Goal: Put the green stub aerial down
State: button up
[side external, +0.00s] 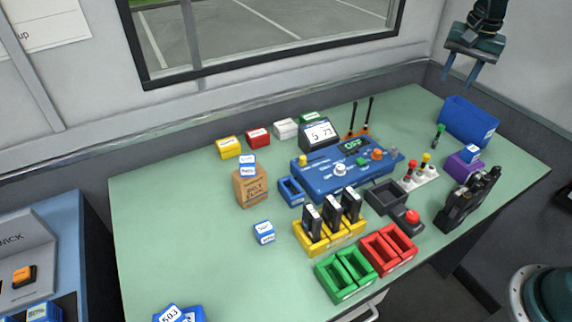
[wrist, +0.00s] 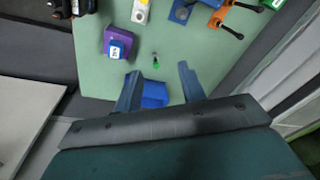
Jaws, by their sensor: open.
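The green stub aerial (side external: 438,136) is on the pale green table at the right, just left of the blue bin (side external: 470,121). My gripper (side external: 459,82) is open and empty, high above the table's back right corner and well clear of the aerial. In the wrist view its two fingers (wrist: 158,82) are spread wide, with the bin between them.
A purple block (side external: 462,165) with a blue-and-white cube, a white stand (side external: 418,177) with red and yellow knobs, and black radios (side external: 468,200) stand nearby. A blue console (side external: 345,170) fills the middle. The table's left part is largely free.

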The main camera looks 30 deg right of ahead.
jog(key=s+a+r+n+t, duration=0.1)
jog(key=s+a+r+n, duration=0.2)
jog(key=s+a+r, duration=0.3)
jog(key=s+a+n+t, duration=0.1)
jog(key=s+a+n, duration=0.2)
jog(key=s, duration=0.3)
jog(key=s+a+n+t, duration=0.1)
jog(key=s+a+n, duration=0.1)
jog(key=s+a, duration=0.2)
jog(key=s+a+f+n+t, duration=0.1)
jog(key=s+a+n, duration=0.2)
jog(key=s, duration=0.6)
jog(key=shift+s+a+n+y, duration=0.3)
jog(key=shift+s+a, duration=0.05)
